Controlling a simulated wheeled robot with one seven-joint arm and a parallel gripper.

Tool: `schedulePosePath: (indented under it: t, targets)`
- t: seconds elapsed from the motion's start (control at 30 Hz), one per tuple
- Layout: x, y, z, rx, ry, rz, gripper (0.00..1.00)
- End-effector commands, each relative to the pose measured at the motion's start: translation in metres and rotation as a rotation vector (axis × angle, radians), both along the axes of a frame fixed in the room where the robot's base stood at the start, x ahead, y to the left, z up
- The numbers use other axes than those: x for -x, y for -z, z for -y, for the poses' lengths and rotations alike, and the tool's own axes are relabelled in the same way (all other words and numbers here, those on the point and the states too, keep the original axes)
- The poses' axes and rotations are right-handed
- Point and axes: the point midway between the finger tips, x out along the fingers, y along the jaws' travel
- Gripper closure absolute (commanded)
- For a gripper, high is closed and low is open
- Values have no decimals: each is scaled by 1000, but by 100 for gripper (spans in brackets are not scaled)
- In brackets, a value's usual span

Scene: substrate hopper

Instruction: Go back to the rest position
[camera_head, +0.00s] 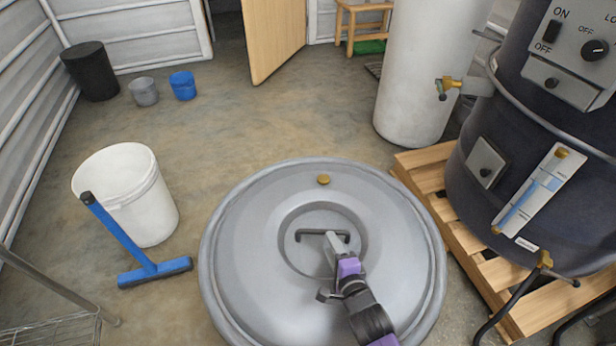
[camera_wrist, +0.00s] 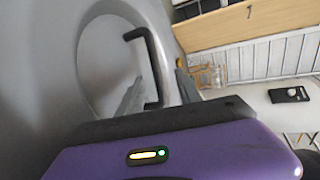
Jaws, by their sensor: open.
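A large round grey lid (camera_head: 250,240) sits level in the lower middle of the head view, with a dark bar handle (camera_head: 307,234) at its raised centre. My gripper (camera_head: 333,243) is at the right part of this handle, reaching in from below. In the wrist view the handle (camera_wrist: 146,48) appears between the two fingertips of my open gripper (camera_wrist: 162,74). I cannot tell whether the fingers touch the handle. What is under the lid is hidden.
A white bucket (camera_head: 150,205) and a blue squeegee (camera_head: 125,238) stand left of the lid. A dark tank (camera_head: 500,120) on a wooden pallet (camera_head: 425,172) is close on the right, with a white cylinder (camera_head: 425,65) behind. Open floor (camera_head: 250,125) lies beyond the lid.

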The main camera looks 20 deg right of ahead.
Motion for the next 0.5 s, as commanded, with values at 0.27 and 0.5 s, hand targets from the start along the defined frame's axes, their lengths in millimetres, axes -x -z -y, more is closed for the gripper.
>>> schedulePosePath:
  t: [0.27,0.5]
  targets:
    - [-1,-1,0,73,-25,2,58]
    - [-1,-53,-2,461,-138,113,58]
